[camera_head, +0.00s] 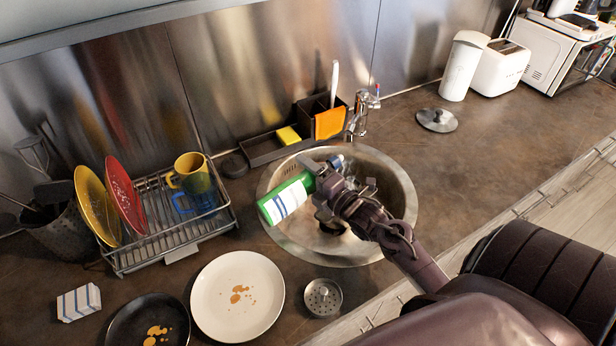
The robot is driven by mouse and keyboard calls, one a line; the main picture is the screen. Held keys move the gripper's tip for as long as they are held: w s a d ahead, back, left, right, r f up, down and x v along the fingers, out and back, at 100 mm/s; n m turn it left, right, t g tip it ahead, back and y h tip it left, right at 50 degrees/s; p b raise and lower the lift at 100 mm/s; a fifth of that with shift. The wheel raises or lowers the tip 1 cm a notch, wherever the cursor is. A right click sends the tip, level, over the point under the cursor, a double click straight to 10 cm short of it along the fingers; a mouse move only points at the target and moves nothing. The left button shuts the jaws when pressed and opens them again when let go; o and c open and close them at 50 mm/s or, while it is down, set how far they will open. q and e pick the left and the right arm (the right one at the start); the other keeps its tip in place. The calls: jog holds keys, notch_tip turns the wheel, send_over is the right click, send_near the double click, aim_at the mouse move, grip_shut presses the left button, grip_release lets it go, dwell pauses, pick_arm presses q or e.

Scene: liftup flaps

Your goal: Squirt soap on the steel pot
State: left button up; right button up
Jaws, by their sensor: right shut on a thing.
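A green soap bottle with a white and blue label (287,200) is held tilted over the left part of the sink. My right gripper (325,180) is shut on the bottle near its upper right end, and the arm comes in from the lower right. The gripper hides part of the bottle. A dark object, perhaps the steel pot, shows only partly in the sink below the gripper; I cannot tell what it is. My left gripper is not in view.
The steel sink (392,180) has a faucet (358,118) behind it. A dish rack (160,240) with plates and mugs stands left. A white plate (237,322), a black pan (125,325) and a strainer (323,297) lie in front. The counter right of the sink is mostly clear.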

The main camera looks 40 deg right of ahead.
jog(key=shift+r, duration=0.1)
jog(key=shift+r+p, duration=0.2)
jog(key=shift+p, duration=0.6)
jog(key=shift+d+r+n, duration=0.15)
jog(key=shift+n, duration=0.35)
jog(key=r+n, duration=0.1)
jog(key=d+r+n, duration=0.1)
jog(key=r+n, duration=0.1)
jog(key=d+r+n+p, duration=0.1)
jog(key=n, duration=0.1)
jog(key=shift+w+r, duration=0.1)
jog(key=shift+r, duration=0.15)
jog(key=shift+d+r+n, duration=0.3)
jog(key=shift+r+n, duration=0.25)
jog(key=shift+n, duration=0.25)
